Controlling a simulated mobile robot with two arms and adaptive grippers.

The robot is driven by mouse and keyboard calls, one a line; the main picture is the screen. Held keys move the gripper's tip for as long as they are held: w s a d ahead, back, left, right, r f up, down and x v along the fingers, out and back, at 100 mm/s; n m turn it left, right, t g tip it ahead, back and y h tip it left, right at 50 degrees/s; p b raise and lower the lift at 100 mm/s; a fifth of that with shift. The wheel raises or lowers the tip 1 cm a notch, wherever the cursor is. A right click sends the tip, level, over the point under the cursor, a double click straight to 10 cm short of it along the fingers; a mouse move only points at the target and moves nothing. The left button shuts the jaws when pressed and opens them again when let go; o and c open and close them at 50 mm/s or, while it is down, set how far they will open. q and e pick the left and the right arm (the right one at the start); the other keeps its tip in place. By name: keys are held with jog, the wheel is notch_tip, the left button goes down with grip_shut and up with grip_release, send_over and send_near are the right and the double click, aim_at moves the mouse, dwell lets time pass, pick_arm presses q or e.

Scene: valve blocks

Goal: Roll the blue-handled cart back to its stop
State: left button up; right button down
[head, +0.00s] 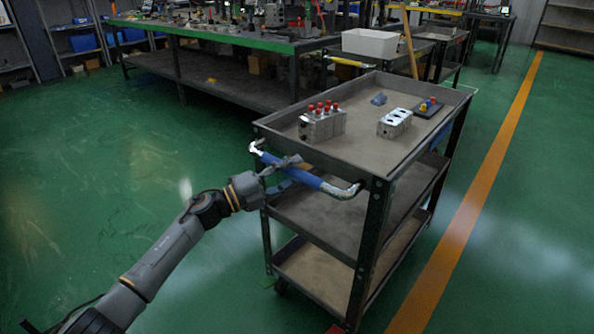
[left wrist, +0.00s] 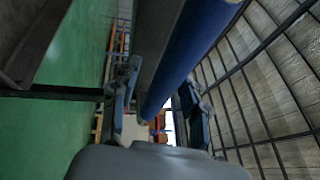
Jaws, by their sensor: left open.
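The cart (head: 360,152) is a dark three-tier trolley standing on the green floor. Its blue handle (head: 308,179) runs along its near left end on bent silver ends. My left gripper (head: 287,169) is open at the handle, with its fingers about the blue grip. In the left wrist view the blue handle (left wrist: 186,50) passes between the two open fingers (left wrist: 156,100); I cannot tell whether they touch it. A bit of red (head: 335,329) shows by the cart's near foot, cut off by the frame; I cannot tell whether it is the stop. My right gripper is out of view.
On the cart's top lie a valve block with red caps (head: 322,122), a plain valve block (head: 395,123), a blue part (head: 379,99) and a dark plate (head: 428,108). A green-edged workbench (head: 220,40) stands behind. An orange floor line (head: 470,200) runs at right. Floor at left is clear.

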pick_arm(q)
jog(key=v, duration=1)
jog(key=shift+s+a, duration=0.15)
jog(key=shift+a, duration=0.15)
jog(key=shift+d+f, duration=0.1)
